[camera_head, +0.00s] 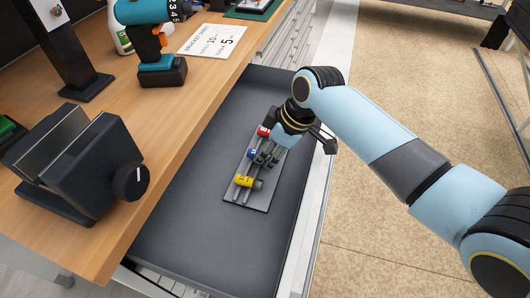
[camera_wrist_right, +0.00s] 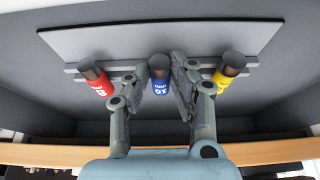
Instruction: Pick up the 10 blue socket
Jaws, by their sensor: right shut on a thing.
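The blue socket (camera_head: 251,153), marked 10, sits between a red and a yellow socket at a grey rail plate in the open drawer. In the right wrist view the blue socket (camera_wrist_right: 159,82) is between the two fingers of my right gripper (camera_wrist_right: 157,88). My right gripper (camera_head: 263,158) reaches down over the plate and is shut on the blue socket. In the head view its fingers partly hide the socket. I cannot tell whether the socket is clear of the rail. My left gripper is not in view.
The red socket (camera_head: 263,132) and yellow socket (camera_head: 244,181) lie close on either side, on the plate (camera_head: 259,201). The drawer (camera_head: 190,245) has bare floor around it. The wooden bench (camera_head: 160,120) holds a drill (camera_head: 161,70), a paper sheet (camera_head: 212,41) and a dark vise-like block (camera_head: 78,165).

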